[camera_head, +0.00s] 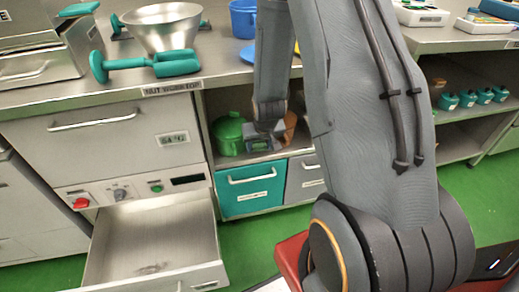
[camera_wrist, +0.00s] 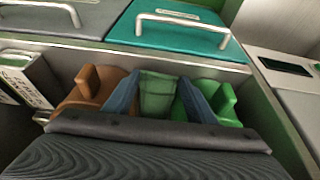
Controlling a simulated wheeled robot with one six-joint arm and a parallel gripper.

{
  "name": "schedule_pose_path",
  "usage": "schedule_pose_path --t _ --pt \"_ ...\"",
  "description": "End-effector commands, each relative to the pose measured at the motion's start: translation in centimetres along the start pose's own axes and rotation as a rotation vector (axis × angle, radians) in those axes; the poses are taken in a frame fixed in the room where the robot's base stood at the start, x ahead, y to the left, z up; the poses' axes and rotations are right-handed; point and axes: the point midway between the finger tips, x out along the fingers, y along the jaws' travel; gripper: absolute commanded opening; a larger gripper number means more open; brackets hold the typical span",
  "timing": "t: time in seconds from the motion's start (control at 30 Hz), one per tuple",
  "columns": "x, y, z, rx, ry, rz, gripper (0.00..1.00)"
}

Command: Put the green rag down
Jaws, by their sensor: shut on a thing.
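The green rag (camera_wrist: 158,92) is between the two blue-grey fingers of my gripper (camera_wrist: 155,100) in the wrist view. My gripper is shut on it. In the head view my gripper (camera_head: 262,143) is low in the open shelf bay under the counter, mostly hidden behind my arm; the rag is hard to make out there. In the wrist view the rag is between a brown pot (camera_wrist: 88,88) on the left and a green pot (camera_wrist: 222,98) on the right. I cannot tell whether the rag touches the shelf.
The green pot (camera_head: 229,135) and brown pot (camera_head: 290,127) flank my gripper closely. A teal drawer (camera_head: 250,188) is below the shelf. An open steel drawer (camera_head: 155,240) juts out at left. The counter above holds a steel bowl (camera_head: 165,28) and teal tools (camera_head: 150,65).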

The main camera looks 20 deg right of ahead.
Motion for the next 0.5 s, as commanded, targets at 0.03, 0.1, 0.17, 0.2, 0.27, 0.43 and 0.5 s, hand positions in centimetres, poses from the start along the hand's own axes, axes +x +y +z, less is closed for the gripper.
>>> schedule_pose_path --t 0.03,0.1,0.17,0.2,0.27,0.43,0.5 --pt "0.82 0.0 0.39 0.0 -0.002 0.0 0.26" --pt "1.35 0.0 0.61 0.0 -0.001 0.0 0.26" --pt "1.4 0.0 0.61 0.0 0.0 0.0 0.26" --pt "1.35 0.01 0.57 0.0 0.001 0.0 0.26" --pt "1.32 0.0 0.56 0.0 0.001 0.0 0.26" --pt "1.54 0.0 0.67 0.0 0.0 0.0 0.26" --pt "1.55 0.0 0.67 0.0 0.0 0.0 0.57"
